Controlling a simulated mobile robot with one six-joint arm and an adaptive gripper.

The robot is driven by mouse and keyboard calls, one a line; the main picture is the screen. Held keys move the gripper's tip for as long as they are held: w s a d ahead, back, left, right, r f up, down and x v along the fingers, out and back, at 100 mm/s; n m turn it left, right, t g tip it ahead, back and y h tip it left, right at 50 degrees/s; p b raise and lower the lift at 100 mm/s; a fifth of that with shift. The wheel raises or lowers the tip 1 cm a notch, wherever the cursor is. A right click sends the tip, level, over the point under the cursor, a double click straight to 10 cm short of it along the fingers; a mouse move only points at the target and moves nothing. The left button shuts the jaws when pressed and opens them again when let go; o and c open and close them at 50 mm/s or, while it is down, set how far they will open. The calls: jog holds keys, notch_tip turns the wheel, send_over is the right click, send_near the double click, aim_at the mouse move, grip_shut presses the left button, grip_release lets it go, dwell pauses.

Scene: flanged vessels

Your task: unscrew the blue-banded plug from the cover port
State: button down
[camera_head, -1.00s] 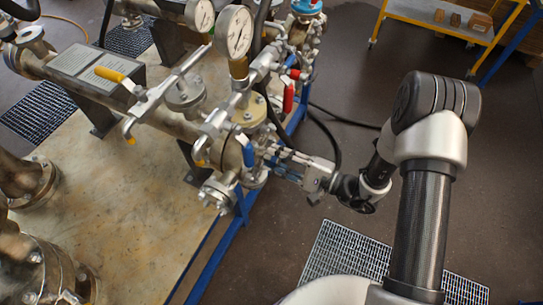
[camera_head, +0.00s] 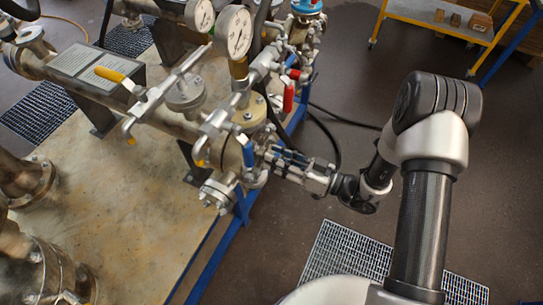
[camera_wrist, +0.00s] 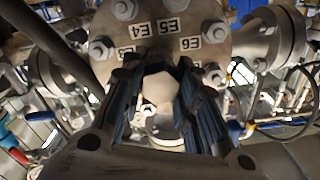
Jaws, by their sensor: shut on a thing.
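In the wrist view, the plug (camera_wrist: 158,88) shows as a pale hexagonal head seen end-on, between the two blue-lined fingers of my gripper (camera_wrist: 160,72). The fingers are shut on it. Its blue band cannot be made out, and the port behind it is hidden. The bolted cover (camera_wrist: 178,42) with labels E3, E4 and E5 lies just beyond the fingertips. In the head view, my gripper (camera_head: 274,156) reaches left to the end of the vessel, and the plug is hidden by the fingers.
A blue-handled valve (camera_head: 248,152) and a red-handled valve (camera_head: 288,97) are close to my gripper. Pressure gauges (camera_head: 233,32) stand above the vessel. A black hose (camera_head: 335,145) hangs behind my gripper. The floor right of the blue frame is mostly open.

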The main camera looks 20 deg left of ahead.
jog(key=c, duration=1.2)
grip_release()
jog(key=d, duration=0.8)
jog(key=s+d, duration=0.1)
jog(key=d, duration=0.3)
jog(key=shift+c, duration=0.2)
